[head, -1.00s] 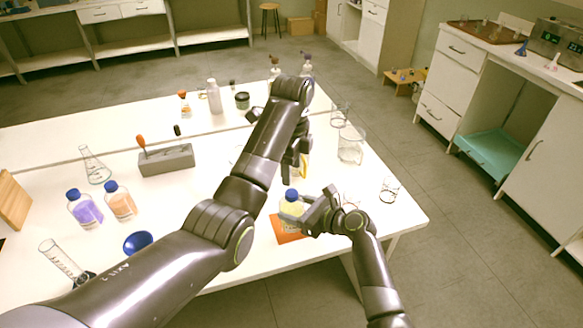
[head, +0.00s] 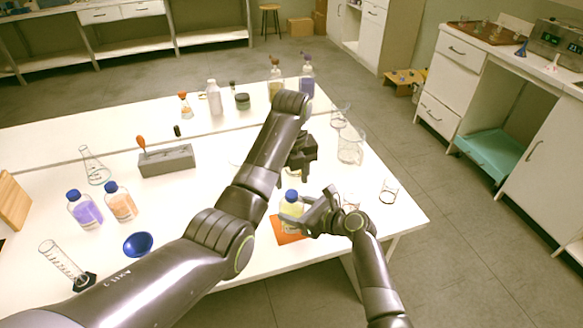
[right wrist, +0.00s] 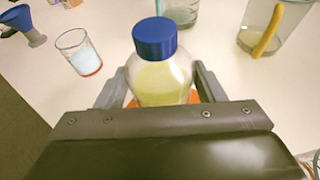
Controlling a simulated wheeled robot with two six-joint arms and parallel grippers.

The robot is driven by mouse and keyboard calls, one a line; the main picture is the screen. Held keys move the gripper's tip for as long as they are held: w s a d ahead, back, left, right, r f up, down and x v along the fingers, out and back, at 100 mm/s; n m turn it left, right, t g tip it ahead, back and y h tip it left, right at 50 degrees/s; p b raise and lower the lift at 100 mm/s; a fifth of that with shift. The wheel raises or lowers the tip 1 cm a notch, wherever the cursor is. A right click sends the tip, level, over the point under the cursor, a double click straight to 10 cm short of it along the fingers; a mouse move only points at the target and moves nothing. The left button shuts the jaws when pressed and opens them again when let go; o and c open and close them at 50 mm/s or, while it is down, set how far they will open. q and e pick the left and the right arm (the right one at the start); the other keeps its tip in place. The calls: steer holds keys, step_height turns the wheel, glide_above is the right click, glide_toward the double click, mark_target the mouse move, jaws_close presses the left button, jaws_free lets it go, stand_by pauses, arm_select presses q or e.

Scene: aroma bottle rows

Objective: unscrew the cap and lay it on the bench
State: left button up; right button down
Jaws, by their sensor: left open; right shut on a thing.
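The bottle (head: 291,211) holds yellow liquid and stands upright at an orange mat (head: 279,229) near the bench's front edge. Its blue cap (head: 291,196) is on its neck; the cap (right wrist: 155,38) shows clearly in the right wrist view, with the bottle's body (right wrist: 163,80) below. My right gripper (head: 306,216) is shut on the bottle from the right, one finger on each side in the right wrist view (right wrist: 160,88). My left gripper (head: 293,178) is open and empty, fingers pointing down, just above and behind the cap. No contact with the cap shows.
The white bench (head: 205,205) has bare room left of the mat. A blue bowl (head: 138,243), purple bottle (head: 85,210), orange bottle (head: 121,204) and grey block (head: 166,160) stand farther left. A beaker (head: 350,149) and small glass (head: 389,191) stand right.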

mark_target(292, 193)
arm_select(q)
steer(key=shift+f, duration=2.5)
